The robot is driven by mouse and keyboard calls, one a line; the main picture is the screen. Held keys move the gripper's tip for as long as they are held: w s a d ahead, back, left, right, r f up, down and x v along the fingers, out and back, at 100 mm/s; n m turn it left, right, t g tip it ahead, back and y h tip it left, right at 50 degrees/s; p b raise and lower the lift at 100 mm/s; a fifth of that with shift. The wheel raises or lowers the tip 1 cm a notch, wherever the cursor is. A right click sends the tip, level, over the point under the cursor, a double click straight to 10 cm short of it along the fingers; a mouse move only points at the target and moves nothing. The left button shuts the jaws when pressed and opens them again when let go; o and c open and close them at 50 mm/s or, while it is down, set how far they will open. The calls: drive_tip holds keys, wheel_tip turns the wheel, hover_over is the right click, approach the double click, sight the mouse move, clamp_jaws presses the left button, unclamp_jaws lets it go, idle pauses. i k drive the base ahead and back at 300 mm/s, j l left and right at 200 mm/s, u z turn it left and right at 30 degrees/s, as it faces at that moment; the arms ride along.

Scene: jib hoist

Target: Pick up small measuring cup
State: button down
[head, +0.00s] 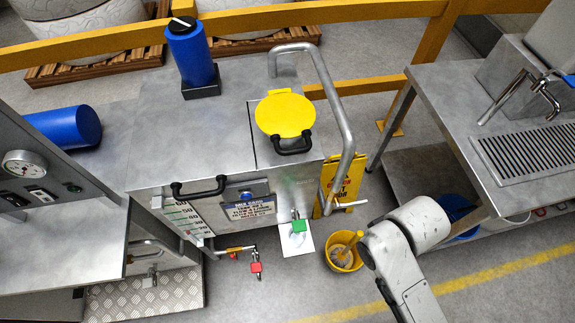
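I cannot pick out a small measuring cup for certain in the head view. A yellow bucket (334,259) stands on the floor just left of my pale arm, which enters at the lower right. Something greyish and a yellow stick-like piece show inside the bucket, too small to identify. My gripper is outside the picture, so its fingers and anything in them are hidden.
A grey tank (146,112) with a round yellow lid (285,114) and a bent metal pipe (341,111) fills the middle. A yellow floor sign (351,178) stands behind the bucket. A metal bench (445,95) is at right, a control panel (50,176) at left.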

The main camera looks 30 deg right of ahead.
sight(293, 244)
drive_tip(key=k+j, duration=0.1)
drive_tip(key=k, duration=0.35)
drive_tip(key=k+j+z, duration=0.1)
drive_tip(key=k, duration=0.4)
drive_tip(key=i+j, duration=0.15)
drive_tip(key=j, duration=0.15)
drive_tip(key=i+j+z, duration=0.15)
drive_tip(key=j, duration=0.15)
drive_tip(key=i+j, duration=0.15)
drive_tip(key=j, duration=0.15)
drive_tip(key=i+j+z, duration=0.15)
drive_tip(key=j, duration=0.15)
drive_tip(key=i+j, duration=0.1)
drive_tip(key=j, duration=0.25)
drive_tip(key=i+j+z, duration=0.1)
drive_tip(key=i+j, duration=0.15)
drive_tip(key=i+j+z, duration=0.1)
drive_tip(key=i+j, duration=0.15)
drive_tip(key=j, duration=0.2)
drive_tip(key=i+j, duration=0.25)
drive_tip(key=j, duration=0.15)
drive_tip(key=i+j+z, duration=0.15)
drive_tip(key=j, duration=0.2)
drive_tip(key=i, duration=0.05)
